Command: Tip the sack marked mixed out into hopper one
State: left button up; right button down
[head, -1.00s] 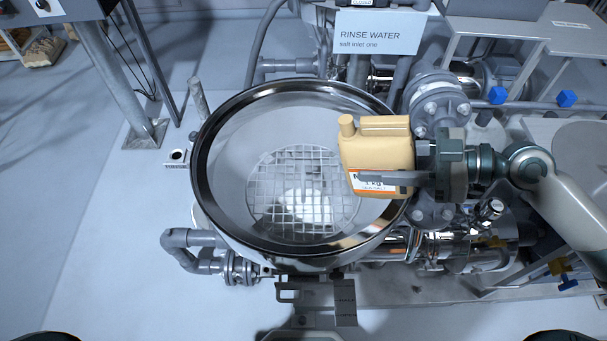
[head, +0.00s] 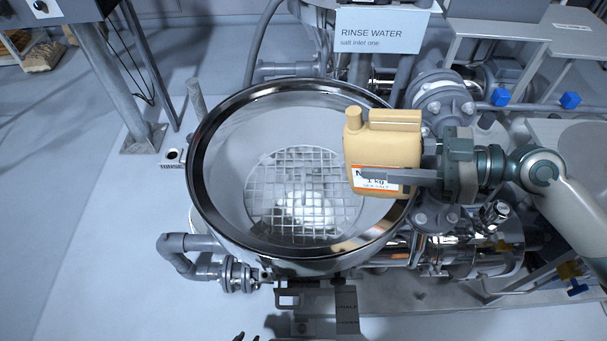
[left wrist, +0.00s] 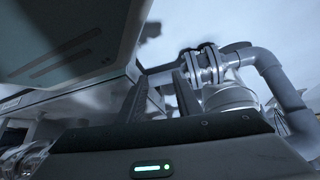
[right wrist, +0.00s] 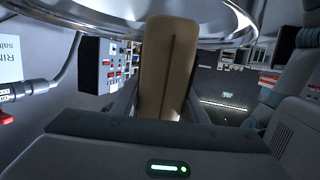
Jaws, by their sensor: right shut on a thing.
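A tan jug-shaped container (head: 382,145) with a white and orange label is held upright over the right rim of the round steel hopper (head: 203,205). Its label shows "1 kg", but its first line is mostly hidden by a finger. My right gripper (head: 400,177) is shut on it from the right. In the right wrist view the container (right wrist: 166,65) stands between the fingers, below the hopper rim. The hopper has a wire grid (head: 303,190) inside with pale material under it. My left gripper (left wrist: 158,90) has its fingers apart and empty, near grey pipework.
A sign (head: 383,32) reading "RINSE WATER salt inlet one" stands behind the hopper. Pipes and flanges (head: 440,105) crowd its right side. A bent grey pipe (head: 180,255) stands at its front left. A tan sack (head: 43,54) lies at the far upper left. The left floor is mostly clear.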

pick_arm(q)
jog(key=w+d+r+t+b, duration=0.1)
jog(key=w+d+r+b, duration=0.1)
jog(key=w, duration=0.2)
pick_arm(e)
jog(key=shift+f+y+b, duration=0.2)
jog(key=shift+y+b, duration=0.1)
jog(key=shift+b, duration=0.65)
jog(key=shift+f+y+b, duration=0.15)
jog(key=shift+y+b, duration=0.25)
jog(key=shift+b, duration=0.4)
jog(key=shift+f+t+y+b, duration=0.1)
jog(key=shift+t+y+b, duration=0.2)
jog(key=shift+b, duration=0.75)
pick_arm(q)
jog(key=s+a+f+g+y+b, duration=0.1)
jog(key=s+a+f+g, duration=0.1)
jog(key=s+a+g, duration=0.2)
jog(key=shift+a+f+n+g, duration=0.2)
jog(key=shift+a+n+g, duration=0.1)
jog(key=shift+a, duration=0.8)
jog(key=shift+s, duration=0.15)
